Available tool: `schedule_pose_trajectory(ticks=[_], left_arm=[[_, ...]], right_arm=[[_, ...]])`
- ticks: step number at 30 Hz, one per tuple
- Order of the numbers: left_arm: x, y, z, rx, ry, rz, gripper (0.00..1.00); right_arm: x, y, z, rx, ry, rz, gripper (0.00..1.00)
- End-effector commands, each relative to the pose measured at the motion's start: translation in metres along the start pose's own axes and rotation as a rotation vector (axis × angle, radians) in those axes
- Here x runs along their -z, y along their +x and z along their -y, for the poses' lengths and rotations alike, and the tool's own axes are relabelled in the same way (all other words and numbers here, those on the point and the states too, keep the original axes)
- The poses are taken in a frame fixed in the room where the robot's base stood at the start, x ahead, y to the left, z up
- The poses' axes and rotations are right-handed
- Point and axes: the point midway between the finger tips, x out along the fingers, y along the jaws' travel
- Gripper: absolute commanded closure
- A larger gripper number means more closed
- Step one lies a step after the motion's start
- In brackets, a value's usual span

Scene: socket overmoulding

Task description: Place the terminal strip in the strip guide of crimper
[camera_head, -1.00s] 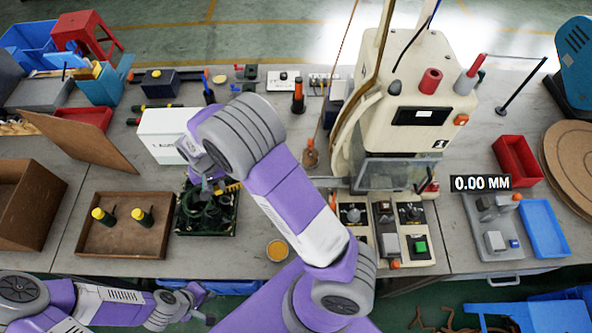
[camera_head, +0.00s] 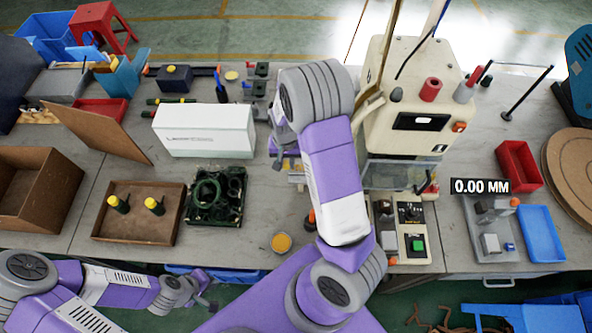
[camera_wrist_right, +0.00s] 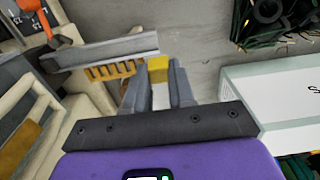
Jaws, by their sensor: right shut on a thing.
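The cream crimper (camera_head: 415,85) stands at the back right of centre. A grey metal rail, seemingly its strip guide (camera_wrist_right: 105,50), extends from it in the right wrist view. My right gripper (camera_wrist_right: 158,92) is shut on the yellow toothed terminal strip (camera_wrist_right: 158,68). The strip's teeth show along the rail's near edge; I cannot tell whether it sits inside the guide. In the head view my right gripper (camera_head: 283,158) is left of the crimper, largely hidden by my arm. My left gripper (camera_head: 205,300) is low at the left, away from the bench objects; its jaws are unclear.
A white box (camera_head: 205,132) stands close to my right gripper. The green-black tray (camera_head: 240,213) and the brown tray (camera_head: 100,232) lie to the left. A yellow round tin (camera_head: 282,243) is at the front. Control boxes (camera_head: 412,215) stand before the crimper.

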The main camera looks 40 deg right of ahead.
Motion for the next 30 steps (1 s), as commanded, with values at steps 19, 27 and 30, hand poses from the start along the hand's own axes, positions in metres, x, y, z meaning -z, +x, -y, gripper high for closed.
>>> schedule_pose_trajectory(ticks=[19, 27, 30], left_arm=[[0.000, 0.006, 0.002, 0.000, 0.000, 0.000, 1.00], [0.000, 0.005, 0.002, 0.000, 0.000, 0.000, 1.00], [0.000, 0.005, 0.002, 0.000, 0.000, 0.000, 1.00]], right_arm=[[-0.001, 0.059, -0.027, -0.003, -0.001, 0.004, 1.00], [0.001, 0.070, -0.029, 0.001, 0.000, -0.002, 1.00], [0.001, 0.070, -0.029, 0.001, 0.000, -0.002, 0.69]])
